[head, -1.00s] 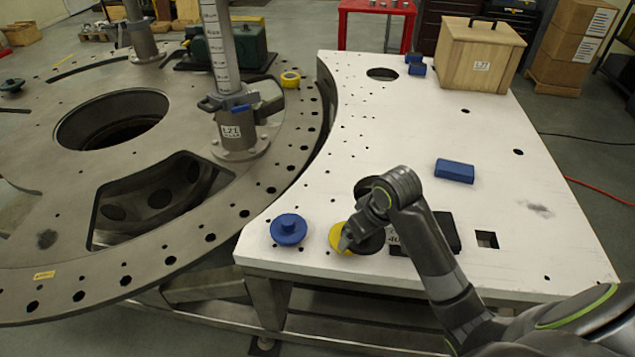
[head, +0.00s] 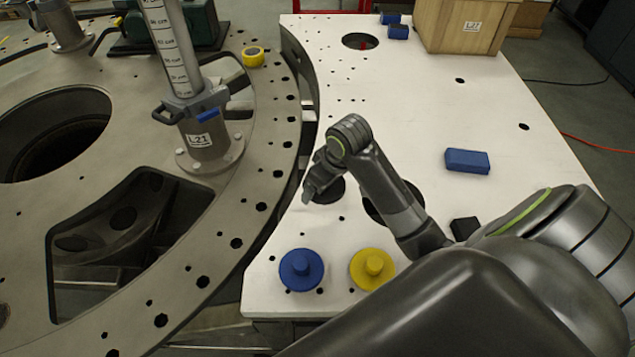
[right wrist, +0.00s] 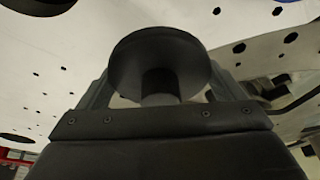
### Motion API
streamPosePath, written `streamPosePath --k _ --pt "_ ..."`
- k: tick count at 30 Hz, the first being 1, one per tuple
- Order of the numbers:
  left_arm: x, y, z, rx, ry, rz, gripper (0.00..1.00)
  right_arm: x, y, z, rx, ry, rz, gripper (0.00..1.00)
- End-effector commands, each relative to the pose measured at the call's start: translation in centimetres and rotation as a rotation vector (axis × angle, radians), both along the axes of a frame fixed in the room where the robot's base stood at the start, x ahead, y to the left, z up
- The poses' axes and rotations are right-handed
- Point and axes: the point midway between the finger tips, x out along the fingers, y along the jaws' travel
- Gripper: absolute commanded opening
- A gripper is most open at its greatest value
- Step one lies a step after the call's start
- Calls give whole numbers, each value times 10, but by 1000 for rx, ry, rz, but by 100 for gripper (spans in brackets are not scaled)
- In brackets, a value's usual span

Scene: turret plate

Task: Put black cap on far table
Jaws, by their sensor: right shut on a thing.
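The black cap (right wrist: 158,58) is in my right gripper (right wrist: 160,95); the right wrist view shows its wide round disc and its stem between the fingers. In the head view my right gripper (head: 312,190) is over the white table plate (head: 400,100), with the cap's dark disc (head: 330,190) partly hidden behind the fingers. The cap appears held above the plate, apart from the other caps. My left gripper is not in view.
A blue cap (head: 301,269) and a yellow cap (head: 373,268) sit at the plate's near edge. A blue block (head: 467,161) lies to the right, and a wooden box (head: 462,28) stands at the back. The curved grey turret plate (head: 270,120) with its post (head: 205,140) borders the left.

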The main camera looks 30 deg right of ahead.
Motion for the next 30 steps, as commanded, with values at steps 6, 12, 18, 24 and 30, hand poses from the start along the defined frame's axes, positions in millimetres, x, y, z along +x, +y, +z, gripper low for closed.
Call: streamPosePath --k 6,12,18,24,30 --pt "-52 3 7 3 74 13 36 -1 0 -35 1 2 -1 61" --pt "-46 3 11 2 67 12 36 -1 0 -57 1 3 -2 61" --pt "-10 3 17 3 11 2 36 0 0 -77 0 0 0 61" --pt "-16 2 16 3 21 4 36 0 0 -79 -1 -2 1 61" --pt "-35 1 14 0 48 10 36 0 0 -81 -1 0 1 97"
